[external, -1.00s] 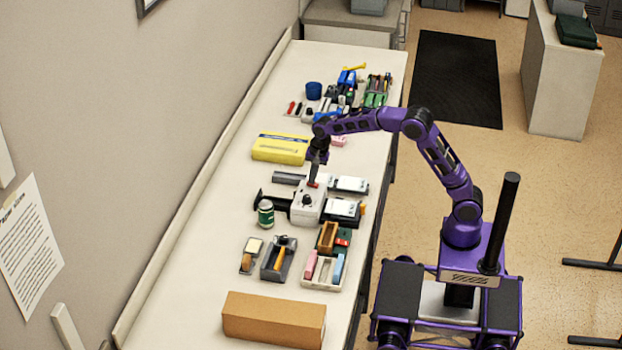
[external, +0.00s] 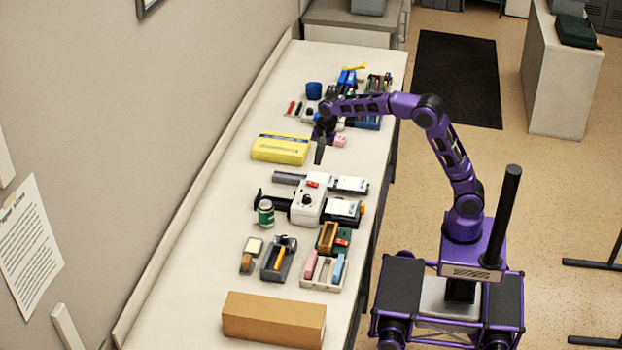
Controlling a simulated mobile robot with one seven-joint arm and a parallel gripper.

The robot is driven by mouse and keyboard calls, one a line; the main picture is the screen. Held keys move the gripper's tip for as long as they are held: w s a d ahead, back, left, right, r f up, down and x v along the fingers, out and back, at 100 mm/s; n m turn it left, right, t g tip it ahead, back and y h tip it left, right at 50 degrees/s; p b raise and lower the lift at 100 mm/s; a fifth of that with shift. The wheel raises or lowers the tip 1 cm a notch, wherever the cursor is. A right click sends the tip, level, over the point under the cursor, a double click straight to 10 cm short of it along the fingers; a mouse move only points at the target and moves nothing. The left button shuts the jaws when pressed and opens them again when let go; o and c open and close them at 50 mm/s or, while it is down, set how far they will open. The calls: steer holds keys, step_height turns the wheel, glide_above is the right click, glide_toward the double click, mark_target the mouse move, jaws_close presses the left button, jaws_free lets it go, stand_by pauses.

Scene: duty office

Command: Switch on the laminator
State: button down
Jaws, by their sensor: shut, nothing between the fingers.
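The laminator (external: 311,205) appears to be the white box-shaped device in the middle of the long counter. It has a round dial and a small red switch (external: 313,184) on its top. Black parts stick out on its left and right sides. Whether the switch is on or off is too small to tell. My gripper (external: 319,158) is shut and empty, pointing down. In the picture it is just above the laminator's far end, clear of the switch and right of the yellow box.
A yellow box (external: 281,149) with a slot lies beyond the laminator. A green can (external: 265,213) stands to its left. Small trays of stationery lie nearer, with a brown box (external: 274,319) at the near end. More stationery crowds the far end. The left strip of counter is clear.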

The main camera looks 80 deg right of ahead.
steer(key=r, duration=0.3)
steer(key=s+r, duration=0.1)
steer(key=r, duration=0.1)
steer(key=shift+w, duration=0.15)
steer(key=shift+w+d+r+b, duration=0.1)
steer(key=shift+w+r+b, duration=0.1)
steer(key=shift+w+b, duration=0.6)
steer(key=shift+s, duration=0.15)
steer(key=b, duration=0.2)
glide_toward(309, 182)
steer(key=f, duration=0.3)
steer(key=w+f, duration=0.1)
steer(key=f, duration=0.1)
steer(key=shift+f, duration=0.1)
steer(key=shift+w+f, duration=0.1)
steer(key=shift+f, duration=0.65)
